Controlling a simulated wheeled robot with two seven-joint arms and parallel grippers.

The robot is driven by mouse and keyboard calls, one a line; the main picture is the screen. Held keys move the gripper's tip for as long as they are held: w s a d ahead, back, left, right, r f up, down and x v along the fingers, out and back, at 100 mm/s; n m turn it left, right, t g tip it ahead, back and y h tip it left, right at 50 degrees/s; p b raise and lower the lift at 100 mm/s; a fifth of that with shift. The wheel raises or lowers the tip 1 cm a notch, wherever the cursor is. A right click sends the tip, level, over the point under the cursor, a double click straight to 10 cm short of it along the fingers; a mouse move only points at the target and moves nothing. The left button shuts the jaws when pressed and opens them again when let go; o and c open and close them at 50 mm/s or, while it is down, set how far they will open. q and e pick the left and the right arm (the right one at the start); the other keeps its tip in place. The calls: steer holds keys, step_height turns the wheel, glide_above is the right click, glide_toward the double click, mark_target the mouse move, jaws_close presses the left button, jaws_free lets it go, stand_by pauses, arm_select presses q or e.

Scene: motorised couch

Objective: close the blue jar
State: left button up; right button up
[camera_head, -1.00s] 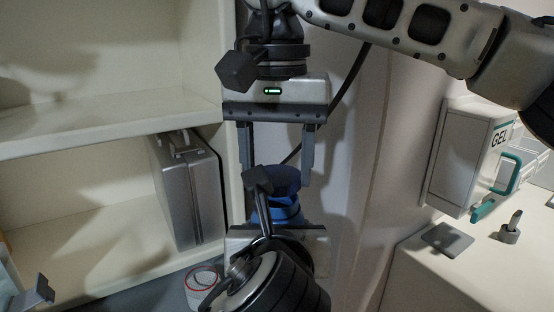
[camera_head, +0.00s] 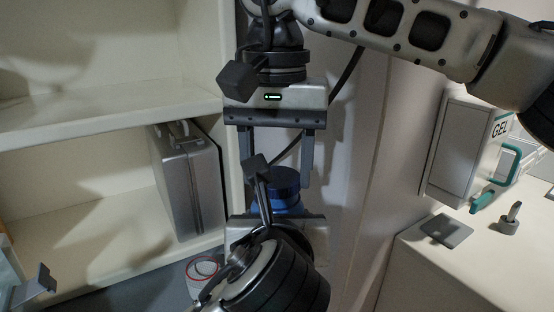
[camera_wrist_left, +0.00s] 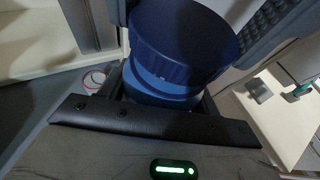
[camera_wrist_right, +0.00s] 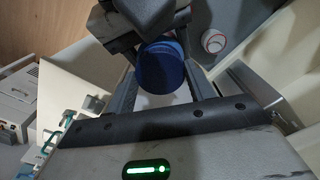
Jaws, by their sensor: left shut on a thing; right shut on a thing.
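The blue jar's lighter blue body (camera_wrist_left: 160,88) sits between the fingers of my left gripper (camera_head: 282,208), which points up from below in the head view. The dark blue round lid (camera_head: 284,180) sits directly above the body; it also shows in the left wrist view (camera_wrist_left: 185,40) and the right wrist view (camera_wrist_right: 160,70). Lid and body look aligned, but I cannot tell whether the lid is fully seated. My right gripper (camera_head: 277,178) points down from above and is shut on the lid between its fingertips. My left arm partly hides the jar in the head view.
A silver case (camera_head: 186,185) stands on the lower shelf at left. A white can with a red ring (camera_head: 203,270) stands at lower left. At right, a white GEL box (camera_head: 462,150) hangs above a white counter (camera_head: 450,280) bearing a grey pad (camera_head: 446,230) and a small grey holder (camera_head: 509,224).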

steer(key=shift+f, duration=0.4)
